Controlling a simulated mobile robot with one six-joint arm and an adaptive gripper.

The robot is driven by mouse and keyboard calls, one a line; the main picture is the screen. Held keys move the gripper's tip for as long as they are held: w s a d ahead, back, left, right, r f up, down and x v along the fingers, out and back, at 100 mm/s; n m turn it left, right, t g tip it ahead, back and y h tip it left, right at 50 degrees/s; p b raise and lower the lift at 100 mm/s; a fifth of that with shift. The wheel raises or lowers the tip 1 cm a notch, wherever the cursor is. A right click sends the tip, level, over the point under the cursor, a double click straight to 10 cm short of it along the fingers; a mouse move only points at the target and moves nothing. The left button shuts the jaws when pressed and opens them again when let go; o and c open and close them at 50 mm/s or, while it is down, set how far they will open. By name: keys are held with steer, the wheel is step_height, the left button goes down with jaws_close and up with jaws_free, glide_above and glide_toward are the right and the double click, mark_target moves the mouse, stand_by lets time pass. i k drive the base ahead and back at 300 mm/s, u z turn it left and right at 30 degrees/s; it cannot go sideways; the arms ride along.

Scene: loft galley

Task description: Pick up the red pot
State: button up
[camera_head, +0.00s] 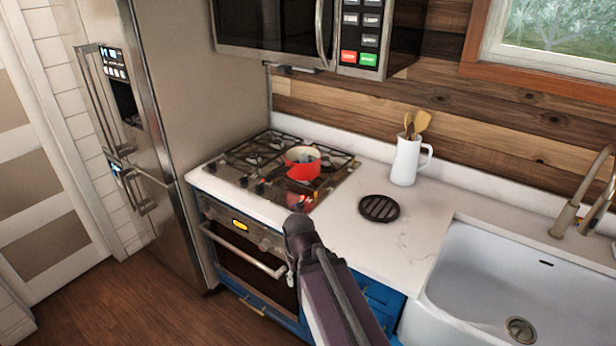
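The red pot (303,171) stands upright on the gas stove (227,178), towards the right side of the burner grates. Its inside is pale, with small dark grey shapes in it that I cannot make out. My arm reaches up from the bottom of the picture, and its dark rounded joint is in front of the stove's front edge, nearer to me than the pot. I cannot make out my gripper or its fingers. No contact with the pot is visible.
A microwave (275,28) hangs above the stove. A white jug (405,162) with wooden utensils and a round black trivet (379,208) stand on the counter right of the stove. A white sink (500,290) and faucet (580,195) are at right, a steel fridge (200,90) at left.

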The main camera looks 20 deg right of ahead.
mark_target(294, 171)
steer(key=z, duration=0.45)
steer(key=k, duration=0.3)
steer(key=u, duration=2)
steer(key=i, duration=2.6)
